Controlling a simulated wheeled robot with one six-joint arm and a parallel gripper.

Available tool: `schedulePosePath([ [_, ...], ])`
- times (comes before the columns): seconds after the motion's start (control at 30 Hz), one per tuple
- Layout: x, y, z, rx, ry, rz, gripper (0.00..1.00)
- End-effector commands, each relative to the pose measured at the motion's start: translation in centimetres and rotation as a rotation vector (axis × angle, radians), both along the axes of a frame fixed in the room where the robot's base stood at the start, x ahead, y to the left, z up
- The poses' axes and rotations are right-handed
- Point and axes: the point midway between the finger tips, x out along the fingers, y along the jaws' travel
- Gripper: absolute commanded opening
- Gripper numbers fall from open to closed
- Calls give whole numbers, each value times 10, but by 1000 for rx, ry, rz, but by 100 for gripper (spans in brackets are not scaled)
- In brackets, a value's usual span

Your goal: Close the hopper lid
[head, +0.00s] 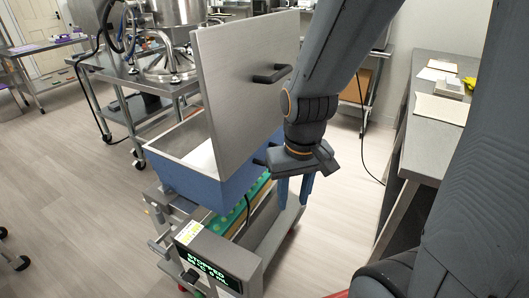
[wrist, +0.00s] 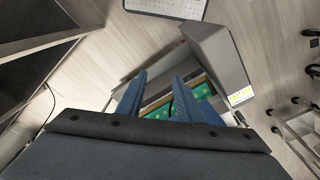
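The hopper lid (head: 235,85) is a flat grey panel with a black bar handle (head: 272,74). It stands raised and nearly upright over the hopper (head: 195,180), a blue box with a pale inside, so the hopper is open. My gripper (head: 295,190) points down at the right of the hopper, below the lid's handle and apart from it. Its two blue fingers are spread with nothing held between them. The wrist view shows the fingers (wrist: 158,88) apart above the machine's green mould tray. The lid and hopper do not clearly show in the wrist view.
The depositor's control box (head: 215,262) reads STOPPED; it also shows in the wrist view (wrist: 217,60). A green mould tray (head: 225,222) lies under the hopper. A steel table with a kettle (head: 168,50) stands behind left. A grey bench (head: 432,125) is at the right, with floor between.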

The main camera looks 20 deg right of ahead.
Motion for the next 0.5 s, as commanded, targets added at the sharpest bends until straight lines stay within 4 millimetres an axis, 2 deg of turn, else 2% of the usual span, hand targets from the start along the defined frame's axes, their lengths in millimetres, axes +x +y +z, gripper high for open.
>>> schedulePosePath([
  [0.03,0,0,0,0,0,0,23],
  [0.17,0,0,0,0,0,0,1],
  [0.3,11,-4,11,15,-6,-51,0],
  [0.37,27,-11,27,40,-14,-121,0],
  [0.47,64,-28,76,125,-33,-298,0],
  [0.5,80,-37,104,177,-45,-379,0],
])
